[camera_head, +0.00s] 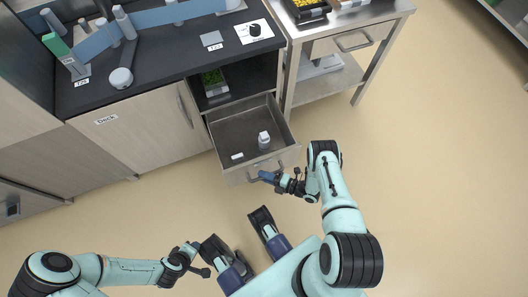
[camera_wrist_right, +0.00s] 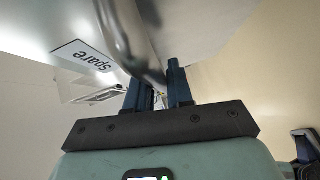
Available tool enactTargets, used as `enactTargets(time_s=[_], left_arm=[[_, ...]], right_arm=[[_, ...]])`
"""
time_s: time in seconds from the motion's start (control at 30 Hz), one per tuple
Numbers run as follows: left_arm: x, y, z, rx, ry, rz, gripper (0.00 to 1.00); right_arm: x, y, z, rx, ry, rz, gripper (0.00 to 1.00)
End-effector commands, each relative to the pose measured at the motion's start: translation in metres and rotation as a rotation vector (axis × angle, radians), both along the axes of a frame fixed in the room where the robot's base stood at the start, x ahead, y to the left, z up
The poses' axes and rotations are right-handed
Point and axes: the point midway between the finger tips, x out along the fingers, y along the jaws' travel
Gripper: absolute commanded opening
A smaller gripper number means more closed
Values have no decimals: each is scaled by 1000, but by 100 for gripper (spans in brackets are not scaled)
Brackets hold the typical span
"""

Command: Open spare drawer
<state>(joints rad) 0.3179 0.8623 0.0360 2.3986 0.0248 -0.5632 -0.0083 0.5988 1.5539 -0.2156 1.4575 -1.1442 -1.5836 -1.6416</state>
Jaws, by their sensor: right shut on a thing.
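The spare drawer (camera_head: 233,128) stands pulled out from the dark-topped counter, its grey inside in full view. A white bottle-like item (camera_head: 264,140) stands in it and a small white piece (camera_head: 237,156) lies near its front left. My right gripper (camera_head: 268,177) is at the drawer's front, shut on its bar handle. In the right wrist view the fingers (camera_wrist_right: 160,88) are at the metal handle (camera_wrist_right: 132,38), beside the "Spare" label (camera_wrist_right: 83,56). My left gripper (camera_head: 193,249) is away from the drawer, low in the head view; its finger gap is too small to tell.
A steel table (camera_head: 345,25) stands to the right. The floor (camera_head: 430,150) on the right is clear.

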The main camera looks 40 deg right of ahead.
Motion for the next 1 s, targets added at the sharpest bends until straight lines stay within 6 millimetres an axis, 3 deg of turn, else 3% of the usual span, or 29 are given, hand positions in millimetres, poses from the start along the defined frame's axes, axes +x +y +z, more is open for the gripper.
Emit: enactTargets(time_s=[0.4, 0.43, 0.5, 0.83, 1.0], left_arm=[[-2, -1, 1, -3, 6, -2, 43], [-2, -1, 1, -3, 6, -2, 43], [-2, -1, 1, -3, 6, -2, 43], [-3, -1, 1, -3, 7, -2, 43], [-9, -4, 7, -11, 23, -9, 43]], right_arm=[[-2, -1, 0, -2, -2, -3, 0], [-2, -1, 0, -2, -2, -3, 25], [-2, -1, 0, -2, -2, -3, 41], [-4, -2, 0, 0, 0, -2, 41], [-23, -13, 4, -1, 2, -3, 41]])
